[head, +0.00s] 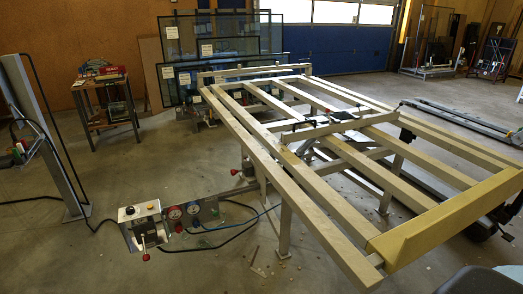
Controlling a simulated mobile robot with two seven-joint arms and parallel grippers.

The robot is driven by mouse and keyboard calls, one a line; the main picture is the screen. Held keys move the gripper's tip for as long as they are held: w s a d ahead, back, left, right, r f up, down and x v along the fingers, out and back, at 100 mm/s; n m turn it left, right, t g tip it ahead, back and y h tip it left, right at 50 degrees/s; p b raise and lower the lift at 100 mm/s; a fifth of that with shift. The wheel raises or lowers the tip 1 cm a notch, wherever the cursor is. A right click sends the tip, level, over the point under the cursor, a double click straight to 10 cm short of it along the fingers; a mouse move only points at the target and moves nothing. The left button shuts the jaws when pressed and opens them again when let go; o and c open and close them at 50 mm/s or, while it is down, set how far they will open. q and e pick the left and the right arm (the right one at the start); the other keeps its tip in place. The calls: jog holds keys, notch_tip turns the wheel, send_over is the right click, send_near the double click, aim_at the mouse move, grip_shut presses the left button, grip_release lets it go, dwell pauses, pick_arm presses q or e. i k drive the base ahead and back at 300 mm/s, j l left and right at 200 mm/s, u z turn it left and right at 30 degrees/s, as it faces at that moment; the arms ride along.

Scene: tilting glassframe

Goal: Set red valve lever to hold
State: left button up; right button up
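A grey control box (140,226) on a low arm of the tilting frame stands at the lower left. Small red knobs or lever ends show around it: one just right of the box (179,228), one below it (146,257), and one farther back by the frame leg (234,172). They are too small to tell which is the valve lever or how it is set. Two round gauges, one red-rimmed (175,214) and one darker (193,209), sit beside the box. Neither of my grippers is in view.
The tilting frame (340,222) with long pale wooden slats fills the middle and right. Hoses and a cable (210,246) run on the floor near the box. A metal post (45,135) stands at left. Concrete floor (90,265) in front is clear.

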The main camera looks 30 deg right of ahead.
aim_at(146, 257)
jog(key=i+l, duration=0.2)
jog(key=i, duration=0.3)
jog(key=i+l, duration=0.15)
jog(key=i, duration=0.35)
